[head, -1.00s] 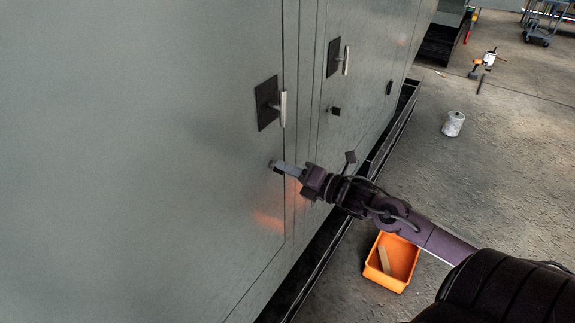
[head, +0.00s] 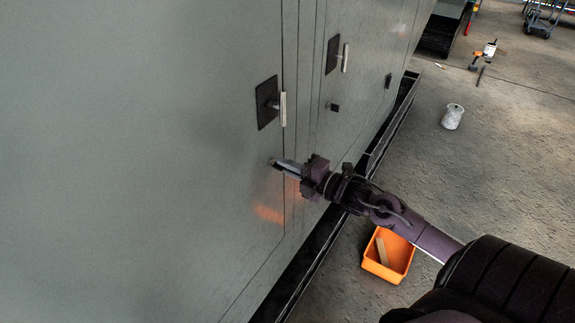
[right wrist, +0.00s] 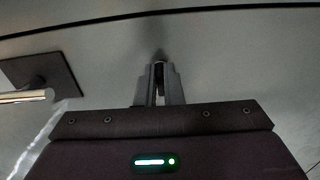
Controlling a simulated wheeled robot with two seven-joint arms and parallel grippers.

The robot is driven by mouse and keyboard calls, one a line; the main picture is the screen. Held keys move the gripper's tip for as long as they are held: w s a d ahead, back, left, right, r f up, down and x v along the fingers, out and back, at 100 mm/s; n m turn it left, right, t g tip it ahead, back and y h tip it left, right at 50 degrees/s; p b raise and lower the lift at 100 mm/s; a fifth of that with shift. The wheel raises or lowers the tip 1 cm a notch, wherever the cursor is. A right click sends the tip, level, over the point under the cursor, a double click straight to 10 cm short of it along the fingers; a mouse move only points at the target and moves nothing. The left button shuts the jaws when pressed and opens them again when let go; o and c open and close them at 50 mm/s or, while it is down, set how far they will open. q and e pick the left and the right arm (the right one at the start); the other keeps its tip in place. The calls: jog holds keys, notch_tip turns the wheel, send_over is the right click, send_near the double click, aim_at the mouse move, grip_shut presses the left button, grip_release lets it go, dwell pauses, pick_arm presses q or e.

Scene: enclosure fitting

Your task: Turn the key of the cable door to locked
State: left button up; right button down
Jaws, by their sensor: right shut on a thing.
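The cable door (head: 180,180) is a large grey-green panel filling the left of the head view, and it looks closed. Its lock with the key (head: 272,161) sits low near the door's right edge, mostly hidden by my fingertips. My right gripper (head: 280,164) reaches in from the right and is shut on the key. In the right wrist view the key (right wrist: 158,68) shows as a small dark piece between the two fingertips, against the door face. How far the key is turned cannot be told. My left gripper is not in view.
A door handle on a black plate (head: 267,103) is above the gripper; another handle plate (head: 333,55) is farther along. An orange bin (head: 398,262) stands on the floor below my right arm. A white bucket (head: 452,117) stands farther off on open floor.

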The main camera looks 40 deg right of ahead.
dwell(0.3)
jog(key=c, duration=1.6)
grip_release()
jog(key=shift+o, duration=0.2)
jog(key=shift+s, duration=0.1)
jog(key=b+v, duration=0.2)
jog(key=v, duration=0.5)
jog(key=shift+s+d, duration=0.15)
jog(key=shift+s, duration=0.1)
jog(key=shift+f, duration=0.1)
